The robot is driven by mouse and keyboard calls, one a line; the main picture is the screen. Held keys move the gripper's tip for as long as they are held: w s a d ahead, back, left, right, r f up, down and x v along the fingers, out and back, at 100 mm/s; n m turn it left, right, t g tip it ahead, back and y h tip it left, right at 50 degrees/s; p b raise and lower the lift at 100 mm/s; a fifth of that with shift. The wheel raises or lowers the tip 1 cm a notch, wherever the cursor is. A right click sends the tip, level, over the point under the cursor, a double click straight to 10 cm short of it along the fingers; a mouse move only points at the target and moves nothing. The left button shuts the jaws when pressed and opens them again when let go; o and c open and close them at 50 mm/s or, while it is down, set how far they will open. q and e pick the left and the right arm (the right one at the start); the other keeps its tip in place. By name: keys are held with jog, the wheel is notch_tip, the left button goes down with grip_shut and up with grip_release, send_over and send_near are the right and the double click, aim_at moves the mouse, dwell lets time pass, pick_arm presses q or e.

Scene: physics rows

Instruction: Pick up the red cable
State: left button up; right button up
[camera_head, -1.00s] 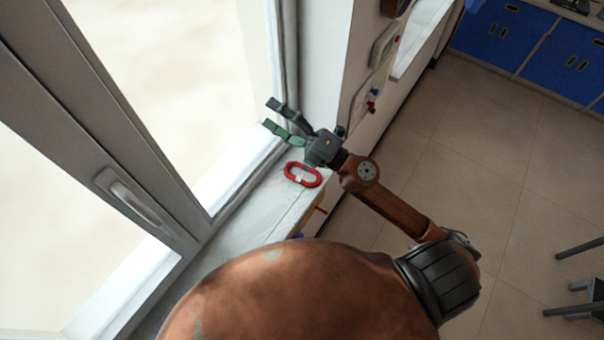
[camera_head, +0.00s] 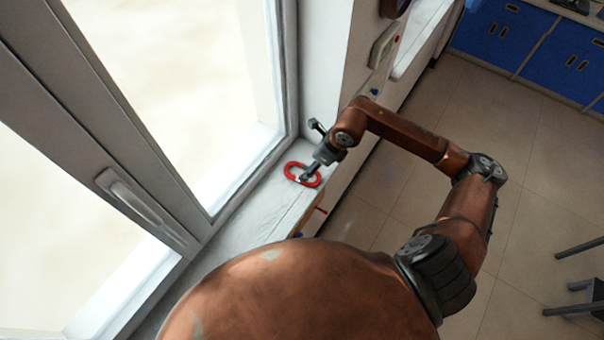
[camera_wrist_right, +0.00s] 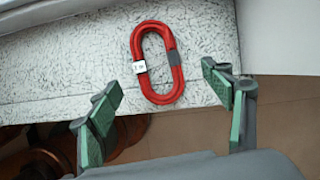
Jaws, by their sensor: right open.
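The red cable (camera_head: 290,167) is a coiled oval loop lying on the white window sill. In the right wrist view the red cable (camera_wrist_right: 137,42) shows whole, with a white label on its left side and a dark grey band on its right. My right gripper (camera_head: 311,151) is over the sill at the cable, and one finger overlaps the loop in the head view. In the wrist view my right gripper (camera_wrist_right: 172,100) is open, its green-padded fingers apart on either side of the cable's near end, with nothing between them held. My left gripper is not in view.
The window sill (camera_head: 267,208) is narrow, with the window frame (camera_head: 205,222) and its handle (camera_head: 130,197) on the left. A wall (camera_head: 327,60) rises behind the gripper. Beyond the sill's right edge is open tiled floor (camera_head: 520,210).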

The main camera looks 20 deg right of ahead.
aim_at(295, 163)
jog(key=x, duration=0.1)
jog(key=p+x, duration=0.1)
jog(key=x, duration=0.3)
jog(key=shift+s+a+f+p, duration=0.25)
jog(key=shift+p, duration=0.15)
jog(key=shift+w+f, duration=0.15)
jog(key=shift+f, duration=0.35)
jog(key=shift+c, duration=0.6)
jog(key=c, duration=1.2)
